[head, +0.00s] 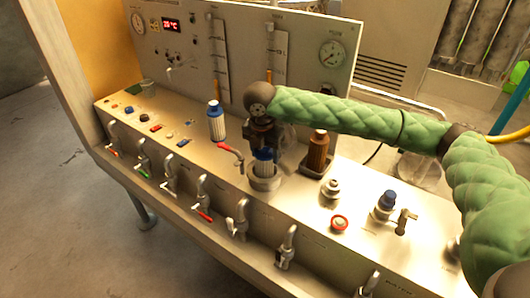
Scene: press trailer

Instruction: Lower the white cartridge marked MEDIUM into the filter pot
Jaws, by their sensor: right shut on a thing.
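My right gripper (262,138) points down over the middle of the panel top. It is shut on a pale, ribbed cartridge with blue on it (263,160). The cartridge is roughly upright at the mouth of the metal filter pot (263,184). Its lower end is hidden by the pot's rim, so I cannot tell how deep it sits. Any marking on it is too small to read. My left gripper is not in view.
Another white cartridge with a blue cap (216,124) stands to the left, near a red-handled valve (230,151). The gauge panel (285,50) rises behind.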

